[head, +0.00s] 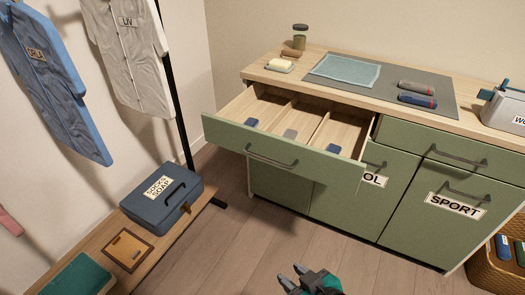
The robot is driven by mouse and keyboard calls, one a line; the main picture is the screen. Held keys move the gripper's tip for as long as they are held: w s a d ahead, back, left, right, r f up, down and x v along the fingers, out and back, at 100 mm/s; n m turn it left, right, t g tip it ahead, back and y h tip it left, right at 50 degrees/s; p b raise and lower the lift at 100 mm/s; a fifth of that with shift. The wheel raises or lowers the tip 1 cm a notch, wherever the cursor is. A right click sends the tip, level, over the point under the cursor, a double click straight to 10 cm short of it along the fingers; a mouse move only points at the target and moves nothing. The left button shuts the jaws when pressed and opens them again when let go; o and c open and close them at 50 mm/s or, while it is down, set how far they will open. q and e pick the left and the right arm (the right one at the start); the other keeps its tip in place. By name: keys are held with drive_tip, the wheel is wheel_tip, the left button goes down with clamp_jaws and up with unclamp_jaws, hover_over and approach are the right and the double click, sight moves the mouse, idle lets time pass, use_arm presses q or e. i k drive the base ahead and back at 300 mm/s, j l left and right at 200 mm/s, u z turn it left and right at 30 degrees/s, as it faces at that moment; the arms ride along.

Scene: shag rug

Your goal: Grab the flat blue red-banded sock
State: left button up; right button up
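A dark blue sock (417,101) with a red band at its right end lies on the grey mat (446,102) on the counter. It looks like a narrow strip, and its thickness is hard to judge from here. A grey sock-like piece (417,88) with a reddish end lies just behind it. My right gripper (290,274) shows at the bottom edge, low over the floor, well away from the sock. Its dark fingertips appear apart with nothing between them. My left gripper is not in view.
An open drawer (291,156) with divided compartments juts out below the counter, holding small blue and grey pieces. A light blue cloth (346,71), a jar (300,38) and a grey bin (505,110) are on the counter. A low bench with a blue case (161,197) stands left.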

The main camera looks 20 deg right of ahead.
sight(406, 97)
drive_tip(key=z, duration=1.7)
